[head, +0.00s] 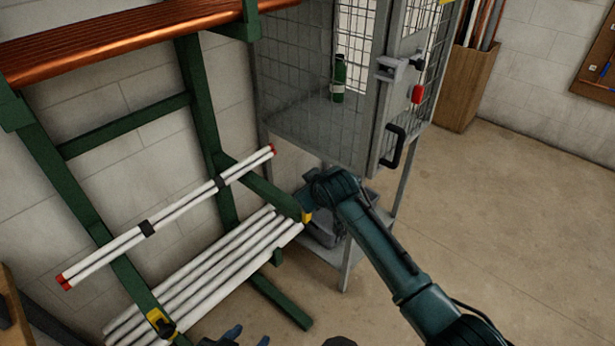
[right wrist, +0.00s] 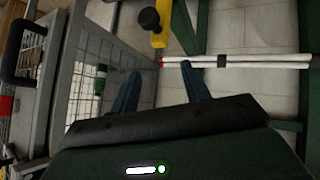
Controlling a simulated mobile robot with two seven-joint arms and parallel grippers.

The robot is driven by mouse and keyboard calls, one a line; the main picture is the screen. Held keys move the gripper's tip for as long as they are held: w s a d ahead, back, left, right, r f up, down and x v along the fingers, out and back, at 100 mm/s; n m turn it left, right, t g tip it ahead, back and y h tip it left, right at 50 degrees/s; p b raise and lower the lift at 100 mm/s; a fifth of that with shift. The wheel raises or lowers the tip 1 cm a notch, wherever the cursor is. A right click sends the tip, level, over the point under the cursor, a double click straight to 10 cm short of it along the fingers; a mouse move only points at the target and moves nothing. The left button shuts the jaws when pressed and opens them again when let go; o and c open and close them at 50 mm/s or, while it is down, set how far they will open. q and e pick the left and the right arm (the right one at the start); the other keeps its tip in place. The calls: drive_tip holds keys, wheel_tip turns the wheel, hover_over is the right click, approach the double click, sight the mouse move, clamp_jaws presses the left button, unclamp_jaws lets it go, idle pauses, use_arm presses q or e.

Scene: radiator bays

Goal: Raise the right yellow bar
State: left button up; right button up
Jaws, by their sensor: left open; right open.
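The right yellow bar (head: 306,217) shows as a small piece at the end of a green rack arm, mostly hidden behind my right arm in the head view. In the right wrist view, the yellow bar (right wrist: 159,38) has a black knob (right wrist: 149,18) and lies beyond my fingertips. My right gripper (right wrist: 161,72) is open and empty, apart from the bar. Its fingers are hidden in the head view. The left yellow bar (head: 156,317) with a black knob is on the other rack arm. My left gripper (head: 249,338) is open at the bottom edge.
White pipes with red ends (head: 180,211) lie across the green rack arms. More white pipes (head: 205,275) lie below, copper pipes (head: 130,40) above. A mesh cabinet (head: 290,90) holding a green bottle (head: 338,78) stands close beside my right arm. Floor at right is clear.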

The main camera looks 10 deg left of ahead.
drive_tip(key=shift+s+a+r, duration=0.15)
drive_tip(key=shift+s+r, duration=0.2)
drive_tip(key=shift+r, duration=0.5)
drive_tip(key=shift+s+a+r, duration=0.15)
drive_tip(key=shift+s+r, duration=0.15)
drive_tip(key=shift+r, duration=0.6)
drive_tip(key=shift+s+a+r, duration=0.15)
drive_tip(key=shift+s+r, duration=0.2)
drive_tip(key=shift+r, duration=0.5)
use_arm(q)
drive_tip(key=shift+f, duration=0.1)
drive_tip(key=shift+g+y, duration=0.3)
drive_tip(key=shift+y, duration=0.1)
drive_tip(key=f, duration=0.1)
drive_tip(key=a+f, duration=0.1)
drive_tip(key=f, duration=0.2)
drive_tip(key=shift+s+a+b, duration=0.15)
drive_tip(key=shift+s+b, duration=0.2)
drive_tip(key=shift+b, duration=0.05)
use_arm(e)
drive_tip(key=v, duration=1.3)
